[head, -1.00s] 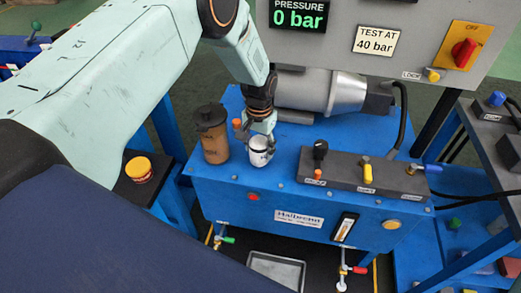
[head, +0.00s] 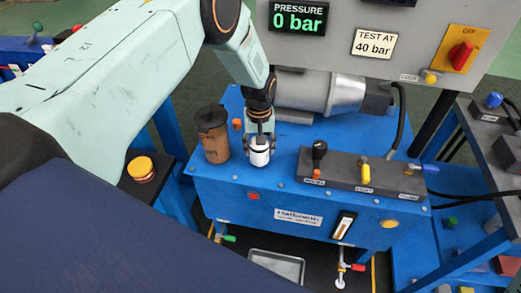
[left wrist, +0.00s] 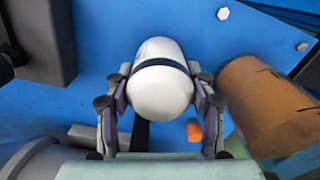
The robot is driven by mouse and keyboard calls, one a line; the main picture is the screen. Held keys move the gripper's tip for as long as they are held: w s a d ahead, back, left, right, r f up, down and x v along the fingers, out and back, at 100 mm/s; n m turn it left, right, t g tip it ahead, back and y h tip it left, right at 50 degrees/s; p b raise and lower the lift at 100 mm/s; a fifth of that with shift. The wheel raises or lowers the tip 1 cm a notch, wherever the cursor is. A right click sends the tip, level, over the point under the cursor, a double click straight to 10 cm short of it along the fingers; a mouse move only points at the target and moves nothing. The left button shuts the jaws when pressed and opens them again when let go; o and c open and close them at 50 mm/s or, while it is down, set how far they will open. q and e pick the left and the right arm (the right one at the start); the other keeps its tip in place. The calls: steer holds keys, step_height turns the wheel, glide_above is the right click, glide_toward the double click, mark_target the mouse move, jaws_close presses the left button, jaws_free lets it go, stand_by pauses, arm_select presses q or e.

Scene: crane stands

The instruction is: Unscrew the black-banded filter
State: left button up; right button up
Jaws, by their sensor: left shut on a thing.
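The black-banded filter (head: 259,152) is a white canister with a dark band, standing on top of the blue power unit (head: 225,188). My left gripper (head: 260,141) reaches down from above and is shut on it. In the left wrist view the filter (left wrist: 161,85) sits between the two fingers of the left gripper (left wrist: 160,95), with the black band across its body. Its lower end is hard to see. My right gripper is not in view.
A brown cylinder with a dark cap (head: 213,140) stands close left of the filter. A small orange cap (head: 237,124) is behind it. A valve block with levers (head: 350,172) lies to the right, a grey motor (head: 318,90) behind. A metal tray (head: 277,265) is below.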

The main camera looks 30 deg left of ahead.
arm_select(q)
steer(key=n, duration=0.3)
steer(key=shift+w+a+r+n+p, duration=0.2)
steer(key=shift+w+n+p, duration=0.1)
steer(key=shift+n, duration=0.1)
steer(key=o, duration=0.8)
steer(key=shift+c, duration=0.2)
steer(key=o, duration=0.5)
steer(key=shift+s+f, duration=0.1)
steer(key=shift+s, duration=0.1)
steer(key=shift+c, duration=0.2)
steer(key=shift+o, duration=0.4)
steer(key=shift+d, duration=0.15)
steer(key=shift+s+f, duration=0.1)
steer(key=shift+c, duration=0.8)
